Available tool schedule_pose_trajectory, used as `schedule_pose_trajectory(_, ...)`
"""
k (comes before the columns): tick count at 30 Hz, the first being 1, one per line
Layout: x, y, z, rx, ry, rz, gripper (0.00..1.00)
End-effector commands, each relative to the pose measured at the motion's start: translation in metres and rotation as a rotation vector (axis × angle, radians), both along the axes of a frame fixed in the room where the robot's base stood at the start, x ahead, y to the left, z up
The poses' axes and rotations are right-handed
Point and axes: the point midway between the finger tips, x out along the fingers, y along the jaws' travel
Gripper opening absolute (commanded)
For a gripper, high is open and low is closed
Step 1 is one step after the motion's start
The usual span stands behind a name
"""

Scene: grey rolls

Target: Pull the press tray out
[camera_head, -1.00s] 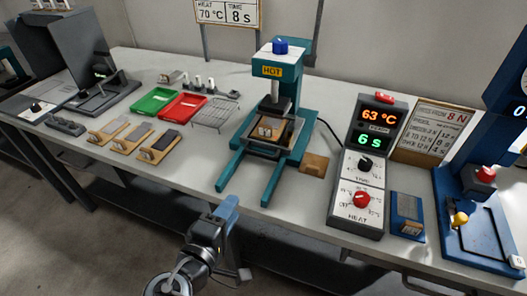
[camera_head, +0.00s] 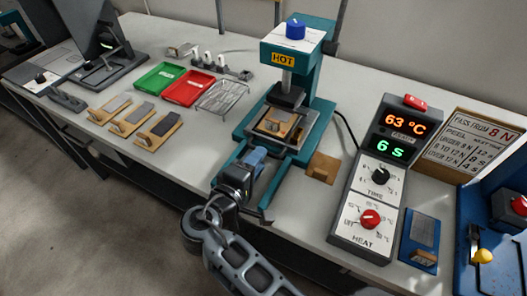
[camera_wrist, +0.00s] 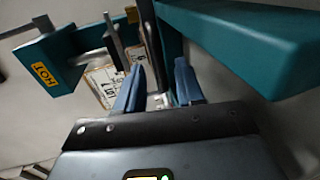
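The teal press (camera_head: 291,45) with a yellow HOT label and blue knob stands on the bench. Its tray (camera_head: 262,137) sits under the press head between two teal rails, with a small wood-coloured piece (camera_head: 277,125) on it. My gripper (camera_head: 255,158) is just in front of the tray, over the left rail's side. In the wrist view its two blue fingers (camera_wrist: 157,88) are apart, pointing towards the press. A pale metal part (camera_wrist: 158,101) shows between them; I cannot tell if they touch it. The HOT label (camera_wrist: 44,73) also shows there.
A control box (camera_head: 378,185) reading 63 °C and 6 s stands right of the press. A green tray (camera_head: 160,76), a red tray (camera_head: 187,89) and a wire rack (camera_head: 222,98) lie to the left.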

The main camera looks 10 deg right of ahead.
Motion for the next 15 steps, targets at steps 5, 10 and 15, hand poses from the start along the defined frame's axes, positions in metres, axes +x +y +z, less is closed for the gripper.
schedule_pose_trajectory(5,0.018,-0.013,-0.004,-0.001,0.001,-0.002,0.37)
schedule_pose_trajectory(10,0.025,-0.017,-0.006,0.000,0.000,0.000,0.37)
schedule_pose_trajectory(15,0.026,-0.017,-0.007,0.000,0.000,0.000,0.37)
